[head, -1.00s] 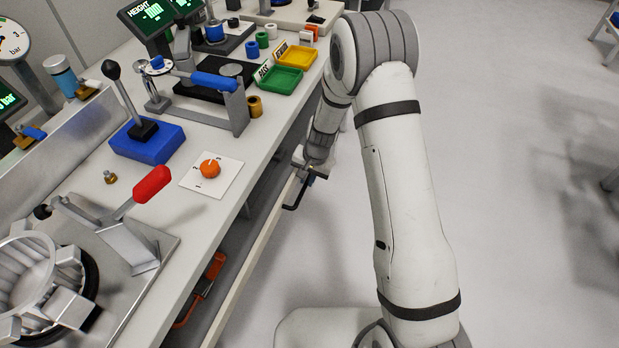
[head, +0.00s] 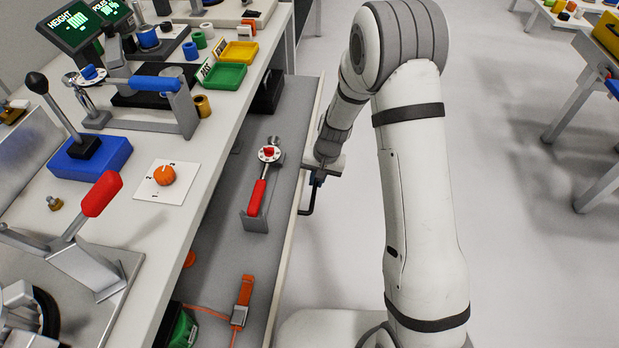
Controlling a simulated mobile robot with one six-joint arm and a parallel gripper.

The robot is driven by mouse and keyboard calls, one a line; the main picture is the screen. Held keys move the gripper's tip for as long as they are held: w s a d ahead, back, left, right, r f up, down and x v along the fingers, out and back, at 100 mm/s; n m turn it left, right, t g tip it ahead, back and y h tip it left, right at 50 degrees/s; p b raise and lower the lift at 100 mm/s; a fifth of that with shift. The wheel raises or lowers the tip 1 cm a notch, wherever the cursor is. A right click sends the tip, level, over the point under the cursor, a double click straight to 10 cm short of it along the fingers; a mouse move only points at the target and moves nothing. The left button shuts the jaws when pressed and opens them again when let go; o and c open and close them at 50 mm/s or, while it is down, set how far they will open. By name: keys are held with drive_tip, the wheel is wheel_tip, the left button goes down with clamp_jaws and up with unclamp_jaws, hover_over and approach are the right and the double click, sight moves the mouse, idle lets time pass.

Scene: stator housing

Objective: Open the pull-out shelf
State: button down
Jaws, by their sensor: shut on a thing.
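The pull-out shelf (head: 226,250) is a grey tray with a pale front edge, under the white workbench on the left. It stands well out from the bench, so much of its floor shows. A dark bar handle (head: 310,198) sits on its front edge. My gripper (head: 318,178) is at the handle on the outer side of the shelf front and is shut on it. The fingertips are small here and partly hidden by the gripper body.
On the shelf lie a red-handled tool on a grey stand (head: 257,196) and an orange tool (head: 242,303). The bench top holds an orange knob (head: 164,175), a blue-based lever (head: 88,158) and trays (head: 225,76). Floor to the right is clear, with another table (head: 585,95) farther right.

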drive_tip(key=c, duration=1.5)
unclamp_jaws()
drive_tip(key=shift+a, duration=0.2)
drive_tip(key=shift+o, duration=0.2)
wheel_tip(320, 180, up, 8)
drive_tip(key=d+p, duration=0.1)
drive_tip(key=shift+d+f, duration=0.2)
drive_tip(key=shift+d, duration=0.05)
